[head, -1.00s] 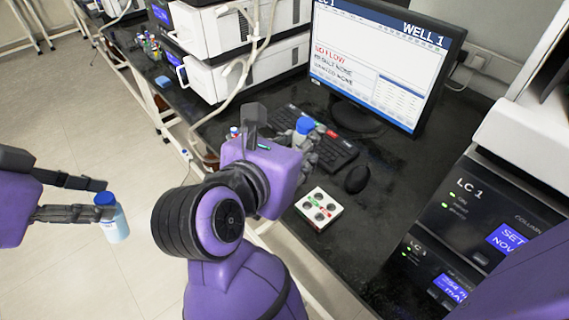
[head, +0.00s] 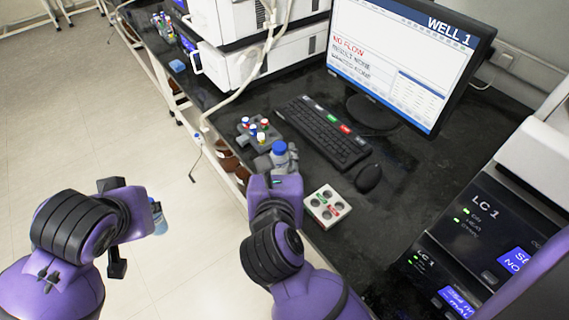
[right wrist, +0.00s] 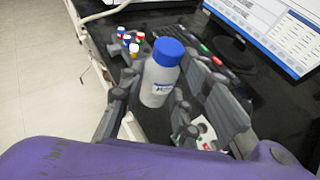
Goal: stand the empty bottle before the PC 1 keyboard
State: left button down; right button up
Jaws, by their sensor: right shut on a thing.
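My right gripper (head: 279,163) is shut on a grey, clear-looking bottle with a blue cap (head: 280,149). The right wrist view shows this bottle (right wrist: 160,82) upright between the fingers, with a white label. It is at the front side of the black keyboard (head: 325,133), near the bench edge. I cannot tell whether its base touches the bench. My left gripper (head: 150,208) is out over the floor with a second bottle (head: 159,219), which looks light blue. The left fingers are mostly hidden behind the hand.
A small rack with coloured-cap vials (head: 258,133) stands just left of the held bottle. A white block with round wells (head: 327,206) and a mouse (head: 368,178) lie to the right. The monitor (head: 405,65) stands behind the keyboard. LC 1 units (head: 490,215) fill the right.

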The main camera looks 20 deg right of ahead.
pick_arm(q)
jog(key=shift+f, duration=0.35)
pick_arm(e)
jog(key=w+d+f, duration=0.1)
jog(key=w+f, duration=0.1)
jog(key=f, duration=0.1)
jog(key=w+d+f, duration=0.1)
jog(key=w+f, duration=0.1)
jog(key=f, duration=0.1)
jog(key=w+d+f, duration=0.1)
jog(key=w+f, duration=0.2)
jog(key=shift+w+f, duration=0.1)
jog(key=shift+f, duration=0.5)
pick_arm(q)
jog(key=shift+s+f+b, duration=0.1)
jog(key=shift+b, duration=0.2)
pick_arm(e)
jog(key=shift+f, duration=0.1)
jog(key=o, duration=0.4)
jog(key=shift+f, duration=0.1)
jog(key=o, duration=0.5)
